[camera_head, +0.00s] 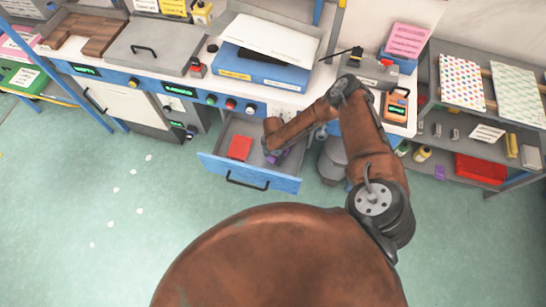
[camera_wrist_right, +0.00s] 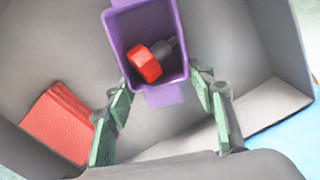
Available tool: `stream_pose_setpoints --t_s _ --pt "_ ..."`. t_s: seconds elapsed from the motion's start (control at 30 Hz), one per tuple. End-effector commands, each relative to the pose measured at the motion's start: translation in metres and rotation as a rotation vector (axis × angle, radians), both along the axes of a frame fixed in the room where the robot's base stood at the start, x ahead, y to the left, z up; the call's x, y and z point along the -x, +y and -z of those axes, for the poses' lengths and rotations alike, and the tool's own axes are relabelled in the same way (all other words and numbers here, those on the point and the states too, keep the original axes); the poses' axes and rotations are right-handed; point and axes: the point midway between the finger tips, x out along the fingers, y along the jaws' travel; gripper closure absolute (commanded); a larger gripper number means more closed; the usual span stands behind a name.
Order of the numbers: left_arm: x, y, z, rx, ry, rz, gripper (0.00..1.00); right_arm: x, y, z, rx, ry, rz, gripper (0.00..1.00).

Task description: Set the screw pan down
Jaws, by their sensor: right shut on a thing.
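The screw pan (camera_wrist_right: 147,97) is a small purple open box in the right wrist view, with a red-headed screw (camera_wrist_right: 145,64) lying inside. A purple tab on its near side sits between the green finger pads. My right gripper (camera_wrist_right: 165,110) is shut on the screw pan. In the head view my right arm reaches into an open drawer (camera_head: 249,181) with a blue front, and the gripper is mostly hidden by the arm. A bit of purple shows at the gripper. I cannot tell whether the pan touches the drawer floor. My left gripper is not in view.
A red block (camera_head: 239,148) lies in the drawer's left part; it also shows in the right wrist view (camera_wrist_right: 58,122). The drawer's grey walls surround the gripper. The workbench with a blue box (camera_head: 262,70) stands above, and a shelf (camera_head: 440,142) stands to the right.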

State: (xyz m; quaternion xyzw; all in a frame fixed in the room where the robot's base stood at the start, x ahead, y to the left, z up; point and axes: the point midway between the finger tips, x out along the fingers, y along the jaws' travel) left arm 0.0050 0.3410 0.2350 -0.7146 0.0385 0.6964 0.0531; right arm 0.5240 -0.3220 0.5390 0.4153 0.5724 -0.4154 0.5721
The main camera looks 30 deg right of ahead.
Motion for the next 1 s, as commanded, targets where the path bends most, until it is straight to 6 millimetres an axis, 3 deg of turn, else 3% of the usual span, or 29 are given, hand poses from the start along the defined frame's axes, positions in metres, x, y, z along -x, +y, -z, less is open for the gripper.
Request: stream_pose_setpoints --t_s 0.23,0.27,0.47,0.77,1.0 --pt "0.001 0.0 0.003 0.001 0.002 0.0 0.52 0.0 0.0 0.004 0.0 0.0 0.0 0.87" --pt "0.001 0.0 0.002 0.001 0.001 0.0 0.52 0.0 0.0 0.003 0.0 0.0 0.0 0.48" --pt "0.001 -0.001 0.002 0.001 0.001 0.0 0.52 0.0 0.0 0.003 0.0 0.0 0.0 0.34" --pt "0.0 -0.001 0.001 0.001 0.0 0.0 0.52 0.0 0.0 0.001 0.0 -0.001 0.0 0.33" --pt "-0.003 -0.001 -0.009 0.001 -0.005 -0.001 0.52 -0.001 -0.001 -0.029 0.0 -0.003 0.0 0.33"
